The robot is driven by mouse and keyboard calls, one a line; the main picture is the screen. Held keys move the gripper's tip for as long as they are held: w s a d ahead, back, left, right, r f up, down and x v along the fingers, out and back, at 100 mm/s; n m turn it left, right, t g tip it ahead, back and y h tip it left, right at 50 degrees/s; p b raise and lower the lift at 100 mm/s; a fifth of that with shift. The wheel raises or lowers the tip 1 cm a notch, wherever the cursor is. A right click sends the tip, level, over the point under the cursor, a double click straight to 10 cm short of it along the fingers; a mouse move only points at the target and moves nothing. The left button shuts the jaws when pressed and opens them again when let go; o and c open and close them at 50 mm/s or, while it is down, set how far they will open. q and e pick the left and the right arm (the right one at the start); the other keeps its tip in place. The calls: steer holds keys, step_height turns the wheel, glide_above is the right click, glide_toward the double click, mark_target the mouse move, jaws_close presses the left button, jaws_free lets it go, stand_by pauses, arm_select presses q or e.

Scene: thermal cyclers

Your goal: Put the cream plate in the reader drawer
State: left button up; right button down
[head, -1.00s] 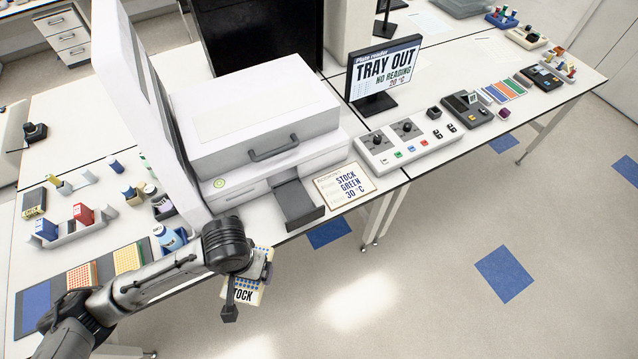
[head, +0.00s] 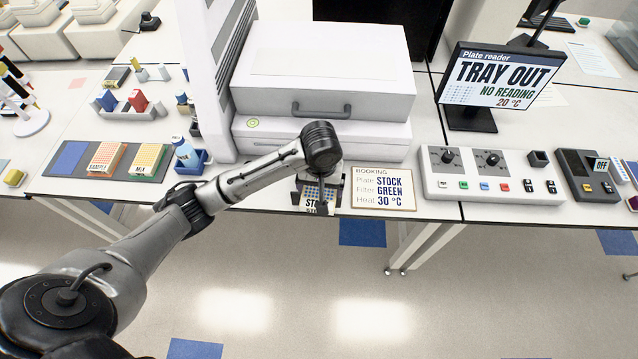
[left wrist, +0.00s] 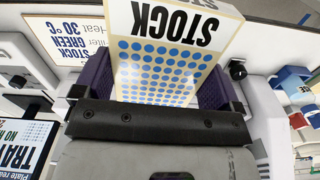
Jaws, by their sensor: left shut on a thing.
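The cream plate (head: 313,201) has blue wells and a STOCK label. My left gripper (head: 321,188) is shut on it and holds it at the front of the white plate reader (head: 318,75). In the left wrist view, the cream plate (left wrist: 168,62) sits between the purple fingers of the gripper (left wrist: 157,85). The reader drawer is largely hidden behind my left wrist and the plate, so I cannot tell whether the plate is over it or touching it. The monitor (head: 500,82) reads TRAY OUT. My right gripper is not in view.
The booking card (head: 384,187) lies right of the plate, reading STOCK, GREEN, 30 °C. A control panel (head: 490,175) stands further right. Left of the reader are a blue bottle holder (head: 190,163) and a mat (head: 70,158) with SAMPLE and MIX plates. The bench's front edge is close by.

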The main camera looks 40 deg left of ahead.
arm_select(q)
steer(key=shift+w+a+f+n+b, duration=0.2)
steer(key=shift+w+a+f+b, duration=0.15)
steer(key=shift+f, duration=0.2)
steer(key=shift+w+a+f+n+b, duration=0.2)
steer(key=shift+w+f+b, duration=0.1)
steer(key=shift+f, duration=0.2)
steer(key=w+a+f, duration=0.2)
steer(key=w, duration=0.1)
steer(key=w+a+f, duration=0.2)
steer(key=w+a, duration=0.1)
steer(key=w+a+f+b, duration=0.1)
steer(key=w+a+f, duration=0.2)
steer(key=shift+f, duration=2.05)
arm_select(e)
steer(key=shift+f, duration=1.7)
arm_select(q)
steer(key=shift+f, duration=0.1)
steer(key=o, duration=0.6)
steer(key=shift+o, duration=0.8)
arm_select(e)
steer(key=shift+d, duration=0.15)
arm_select(q)
steer(key=shift+r, duration=0.25)
step_height(320, 180, up, 12)
steer(key=shift+f, duration=0.15)
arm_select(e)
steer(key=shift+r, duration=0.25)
